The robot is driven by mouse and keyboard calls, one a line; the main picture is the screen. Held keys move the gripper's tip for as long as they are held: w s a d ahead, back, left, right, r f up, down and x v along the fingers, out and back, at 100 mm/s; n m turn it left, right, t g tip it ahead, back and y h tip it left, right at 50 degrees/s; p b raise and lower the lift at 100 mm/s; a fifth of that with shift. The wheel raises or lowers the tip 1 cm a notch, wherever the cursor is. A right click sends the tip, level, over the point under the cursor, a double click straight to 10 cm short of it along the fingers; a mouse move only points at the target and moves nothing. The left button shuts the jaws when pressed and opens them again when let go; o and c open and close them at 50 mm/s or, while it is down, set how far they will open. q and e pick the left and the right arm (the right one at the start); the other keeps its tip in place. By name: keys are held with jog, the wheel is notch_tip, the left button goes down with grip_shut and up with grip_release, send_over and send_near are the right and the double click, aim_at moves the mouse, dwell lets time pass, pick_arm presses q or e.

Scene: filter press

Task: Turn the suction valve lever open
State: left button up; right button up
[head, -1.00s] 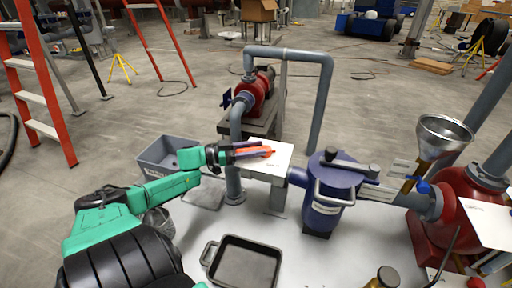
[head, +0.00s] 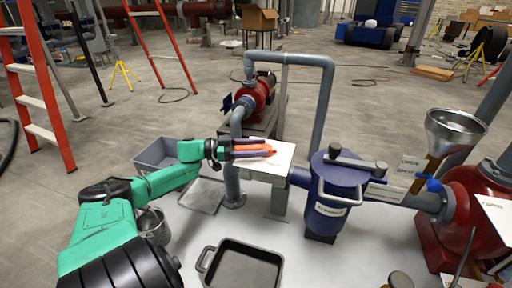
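The orange-red lever (head: 268,151) lies over a white plate (head: 282,161) on the suction pipe, between the grey elbow pipe and the blue strainer. My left gripper (head: 256,149) reaches in from the left. Its two dark fingers lie on the near and far sides of the lever, with orange showing between and past the tips. I cannot tell whether they press on it. The valve body under the plate is hidden. My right gripper is not in view.
A blue strainer (head: 328,200) with a top handle stands just right of the plate. A funnel (head: 455,132) and a red pump (head: 475,210) are further right. A grey bin (head: 157,156) stands behind my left forearm; a black tray (head: 245,268) lies in front.

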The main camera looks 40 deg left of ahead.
pick_arm(q)
jog(key=v, duration=1.4)
jog(key=shift+s+a, duration=0.2)
jog(key=shift+s, duration=0.05)
